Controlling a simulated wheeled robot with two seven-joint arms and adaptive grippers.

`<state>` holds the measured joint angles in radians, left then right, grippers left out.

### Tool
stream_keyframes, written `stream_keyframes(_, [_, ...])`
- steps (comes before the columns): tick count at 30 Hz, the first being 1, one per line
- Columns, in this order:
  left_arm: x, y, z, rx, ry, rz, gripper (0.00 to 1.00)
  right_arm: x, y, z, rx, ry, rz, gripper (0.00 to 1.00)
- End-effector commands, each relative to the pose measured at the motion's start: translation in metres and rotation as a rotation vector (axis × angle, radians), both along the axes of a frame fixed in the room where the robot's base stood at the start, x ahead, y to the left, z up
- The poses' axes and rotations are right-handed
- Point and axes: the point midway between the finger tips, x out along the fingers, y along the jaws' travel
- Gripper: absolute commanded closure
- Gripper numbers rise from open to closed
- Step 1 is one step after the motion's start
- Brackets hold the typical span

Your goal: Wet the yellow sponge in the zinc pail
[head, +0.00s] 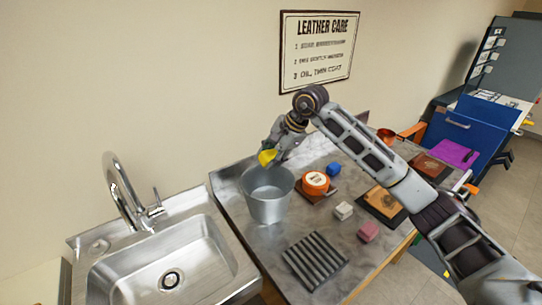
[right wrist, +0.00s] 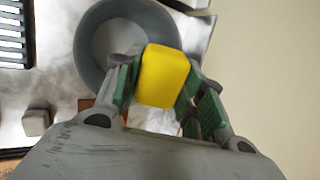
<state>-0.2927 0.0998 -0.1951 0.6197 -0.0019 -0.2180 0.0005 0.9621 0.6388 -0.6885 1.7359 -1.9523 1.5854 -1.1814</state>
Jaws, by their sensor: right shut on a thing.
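The yellow sponge (head: 267,157) is held in my right gripper (head: 272,151), above the far rim of the zinc pail (head: 266,205). In the right wrist view the sponge (right wrist: 163,76) sits between the two green-padded fingers, and the gripper (right wrist: 160,85) is shut on it. The grey pail (right wrist: 88,50) shows behind the sponge in that view, with the sponge overlapping part of its rim. The pail stands upright on the grey worktop beside the sink. My left gripper is not in view.
A steel sink (head: 165,262) with a tap (head: 130,190) lies left of the pail. Right of it are an orange tin (head: 315,183), a blue block (head: 333,169), a white block (head: 343,210) and a pink block (head: 368,231). A dark ribbed rack (head: 314,261) lies in front.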

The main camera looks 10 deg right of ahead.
Motion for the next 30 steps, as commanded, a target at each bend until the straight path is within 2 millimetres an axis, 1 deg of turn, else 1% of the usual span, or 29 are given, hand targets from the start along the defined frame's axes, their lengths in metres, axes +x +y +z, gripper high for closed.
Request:
stream_keyframes(5, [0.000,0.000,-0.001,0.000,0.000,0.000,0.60,0.000,0.000,-0.001,0.000,0.000,0.000,0.80])
stream_keyframes(11, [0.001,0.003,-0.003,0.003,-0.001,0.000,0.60,0.000,0.000,-0.007,0.001,0.000,0.000,0.80])
stream_keyframes(23, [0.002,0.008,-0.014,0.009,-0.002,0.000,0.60,0.000,0.000,-0.030,0.000,0.000,0.000,0.80])
stream_keyframes(30, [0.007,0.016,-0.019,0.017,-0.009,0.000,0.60,0.000,0.000,-0.044,0.002,0.001,0.001,0.80])
